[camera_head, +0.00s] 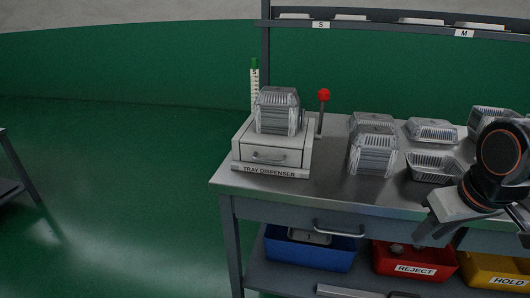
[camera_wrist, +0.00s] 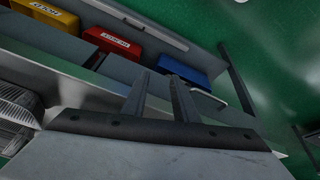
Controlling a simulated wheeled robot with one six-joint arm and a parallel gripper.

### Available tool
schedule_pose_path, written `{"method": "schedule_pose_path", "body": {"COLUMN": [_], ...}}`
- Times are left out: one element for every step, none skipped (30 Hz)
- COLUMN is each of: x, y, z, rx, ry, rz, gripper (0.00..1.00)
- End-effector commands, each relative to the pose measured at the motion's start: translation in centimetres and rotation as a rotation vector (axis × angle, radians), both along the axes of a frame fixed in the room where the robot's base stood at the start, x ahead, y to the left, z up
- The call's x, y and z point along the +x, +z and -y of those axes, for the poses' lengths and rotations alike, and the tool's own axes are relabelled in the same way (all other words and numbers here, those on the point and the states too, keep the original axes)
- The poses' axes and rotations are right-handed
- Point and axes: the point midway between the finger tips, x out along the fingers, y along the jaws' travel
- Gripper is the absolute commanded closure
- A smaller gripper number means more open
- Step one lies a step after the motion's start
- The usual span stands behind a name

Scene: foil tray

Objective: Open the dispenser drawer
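The tray dispenser (camera_head: 271,170) is a light grey box at the left end of the metal bench, labelled "TRAY DISPENSER". Its drawer (camera_head: 287,157) has a horizontal bar handle (camera_head: 269,157) on the front and looks closed. A stack of foil trays (camera_head: 277,112) stands on top of the dispenser. My gripper (camera_head: 424,218) is at the right, near the bench's front edge, well apart from the dispenser. In the wrist view its two fingers (camera_wrist: 160,85) are apart with nothing between them. The dispenser is not recognisable in the wrist view.
A red-knobbed lever (camera_head: 323,96) and a green-topped scale (camera_head: 254,85) stand by the dispenser. Foil tray stacks (camera_head: 374,155) stand to its right. A bench drawer handle (camera_head: 339,230) juts out below. Blue (camera_head: 309,251), red (camera_head: 414,260) and yellow (camera_head: 494,269) bins sit underneath.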

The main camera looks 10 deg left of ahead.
Motion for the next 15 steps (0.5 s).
{"method": "schedule_pose_path", "body": {"x": [1.4, 2.1, 3.0, 3.6, 4.3, 5.1, 5.7, 6.3, 7.1, 7.6, 8.1, 8.8, 9.3, 9.7, 10.2], "y": [1.7, 2.6, 3.8, 4.7, 5.6, 6.7, 7.6, 8.4, 9.4, 10.2, 11.0, 12.0, 12.7, 13.4, 14.3], "z": [-1.2, -1.9, -2.8, -3.5, -4.3, -5.3, -6.1, -7.0, -8.1, -9.0, -10.0, -11.3, -12.2, -13.3, -14.7], "rx": [-0.015, -0.025, -0.039, -0.048, -0.058, -0.071, -0.081, -0.091, -0.105, -0.115, -0.125, -0.139, -0.149, -0.158, -0.173], "ry": [0.061, 0.095, 0.14, 0.175, 0.21, 0.256, 0.29, 0.324, 0.37, 0.403, 0.438, 0.483, 0.517, 0.55, 0.596], "rz": [-0.008, -0.014, -0.022, -0.026, -0.032, -0.039, -0.042, -0.047, -0.053, -0.058, -0.062, -0.067, -0.071, -0.075, -0.08], "gripper": [0.74, 0.74, 0.74, 0.74, 0.74, 0.74, 0.74, 0.74, 0.74, 0.74, 0.74, 0.74, 0.74, 0.74, 0.74]}}
